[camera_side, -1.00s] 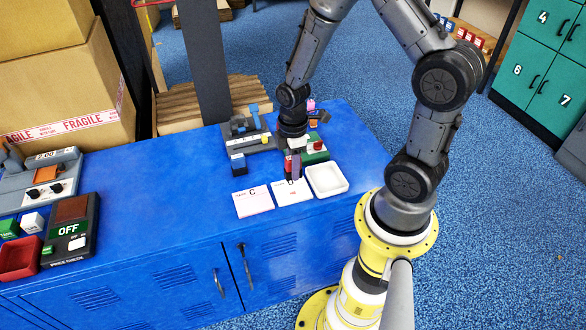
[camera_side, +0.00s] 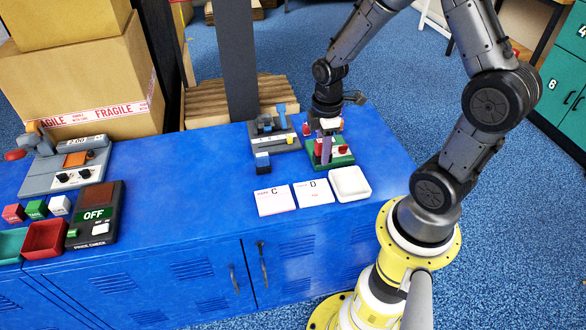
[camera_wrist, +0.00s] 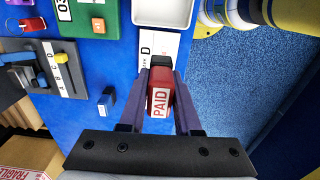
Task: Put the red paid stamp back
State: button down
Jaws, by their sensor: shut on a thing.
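My gripper (camera_wrist: 163,88) is shut on the red stamp (camera_wrist: 160,103), whose label reads PAID in the wrist view. In the side view my gripper (camera_side: 326,150) points down in front of the green device, and the stamp is mostly hidden between its fingers. The gripper is behind the white card marked D (camera_side: 314,192), which carries a small red mark. The same card (camera_wrist: 152,45) lies partly behind the stamp in the wrist view. I cannot tell the stamp's exact height above the blue top.
A green device (camera_side: 341,161) with red parts stands close by the gripper. A grey lettered rack (camera_wrist: 68,82), a blue block (camera_side: 262,160), card C (camera_side: 275,200) and a white tray (camera_side: 350,183) are near. The blue top (camera_side: 190,180) is clear to the left.

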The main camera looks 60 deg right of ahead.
jog(key=w+d+f, duration=0.3)
jog(key=w+f, duration=0.1)
jog(key=w, duration=0.4)
send_over(289, 167)
notch_tip(289, 167, down, 6)
jog(key=shift+r, duration=0.2)
jog(key=shift+f, duration=1.5)
jog(key=shift+f, duration=0.15)
jog(key=c, duration=0.6)
grip_release()
